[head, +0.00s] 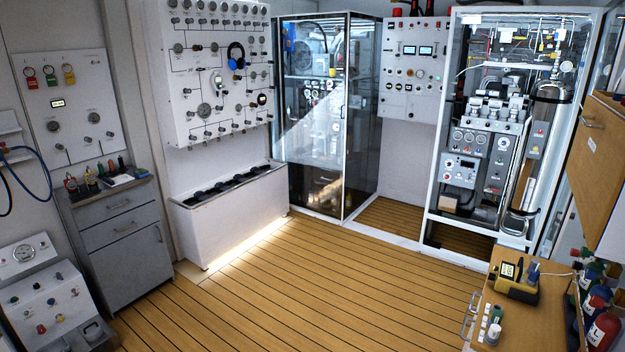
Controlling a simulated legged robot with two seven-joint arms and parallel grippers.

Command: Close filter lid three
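Neither of my grippers is in view, and no part of my arms shows. No lid is clearly marked as filter lid three. A white-framed cabinet (432,190) at the back right holds a compressor-like machine. Several pale metal housings (494,108) stand in a row near its middle; they may be the filters, but they are too small to tell whether any lid is open. A tall dark-capped cylinder (549,118) stands at the cabinet's right side.
The plank floor (290,290) is clear. A white trough (230,222) stands under the large gauge panel (212,65). A grey drawer cabinet (125,245) is at left. A wooden bench (535,325) with a yellow device (518,289) and bottles is at lower right.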

